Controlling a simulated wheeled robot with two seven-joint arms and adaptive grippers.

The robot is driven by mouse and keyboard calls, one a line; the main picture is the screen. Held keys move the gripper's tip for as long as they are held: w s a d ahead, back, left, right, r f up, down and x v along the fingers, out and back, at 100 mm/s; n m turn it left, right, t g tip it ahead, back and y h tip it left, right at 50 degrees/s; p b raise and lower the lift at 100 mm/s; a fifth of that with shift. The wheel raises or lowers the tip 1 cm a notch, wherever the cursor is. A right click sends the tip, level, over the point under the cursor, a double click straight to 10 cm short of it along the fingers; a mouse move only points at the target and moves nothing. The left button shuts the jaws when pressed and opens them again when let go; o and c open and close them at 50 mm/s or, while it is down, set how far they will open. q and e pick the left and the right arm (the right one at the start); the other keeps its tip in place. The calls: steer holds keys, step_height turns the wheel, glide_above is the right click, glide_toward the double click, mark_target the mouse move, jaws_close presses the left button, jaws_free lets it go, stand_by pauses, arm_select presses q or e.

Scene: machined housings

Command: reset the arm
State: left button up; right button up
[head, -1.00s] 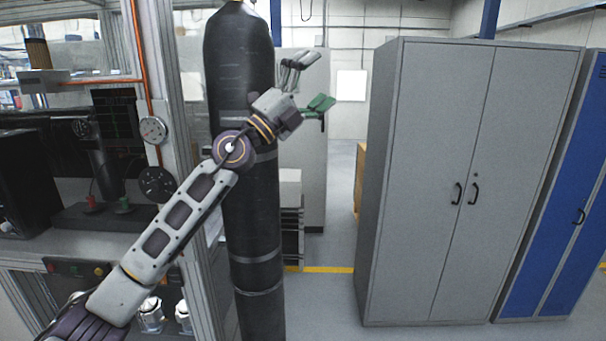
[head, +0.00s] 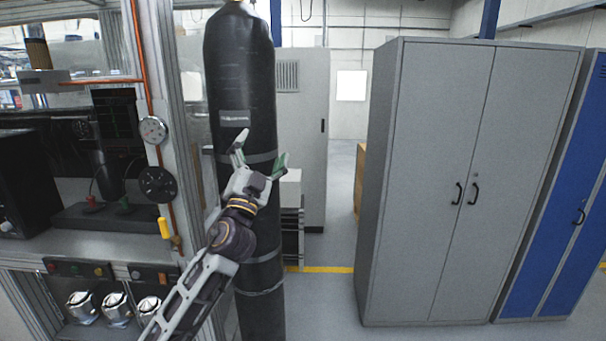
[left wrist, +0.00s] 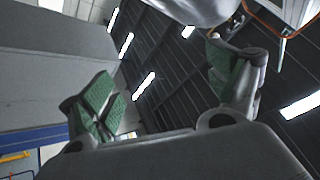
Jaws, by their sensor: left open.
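My left arm comes in from the lower left in the head view. Its left gripper (head: 259,154) is open and empty, with its fingers pointing up, in front of a tall black cylinder (head: 240,80). In the left wrist view the two green-padded fingers (left wrist: 170,85) stand wide apart with nothing between them, and the ceiling shows behind. I cannot tell from the picture how far the gripper is from the cylinder. My right gripper is not in view.
A workbench frame (head: 185,100) with gauges (head: 155,130) stands at the left. Several silver machined housings (head: 83,306) sit on its lower shelf. A grey cabinet (head: 430,150) and a blue locker (head: 555,230) stand at the right. The floor (head: 325,300) between cylinder and cabinet is clear.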

arm_select(q)
steer(key=s+a+f+n+g+y, duration=0.3)
steer(key=a+f+g, duration=0.1)
steer(key=f, duration=0.7)
steer(key=s+a+f+n+g+y, duration=0.2)
steer(key=a+f+n+g, duration=0.15)
steer(key=f, duration=0.75)
steer(key=s+a+f+n+g+y, duration=0.3)
steer(key=a+f, duration=0.1)
steer(key=f, duration=0.8)
steer(key=s+f+g+h, duration=0.1)
steer(key=s+f+g, duration=0.4)
steer(key=s+f, duration=0.6)
steer(key=s+f+g+h, duration=0.1)
steer(key=s+f+g, duration=0.6)
steer(key=s, duration=0.9)
step_height(320, 180, down, 34)
steer(key=s+a, duration=0.1)
steer(key=s, duration=0.1)
steer(key=s+a+f, duration=0.2)
steer(key=s+f, duration=0.7)
steer(key=s, duration=0.2)
steer(key=s+a+f+g, duration=0.1)
steer(key=s+a+f, duration=0.1)
steer(key=s+f, duration=0.8)
steer(key=shift+s+f, duration=0.3)
steer(key=shift+s, duration=0.5)
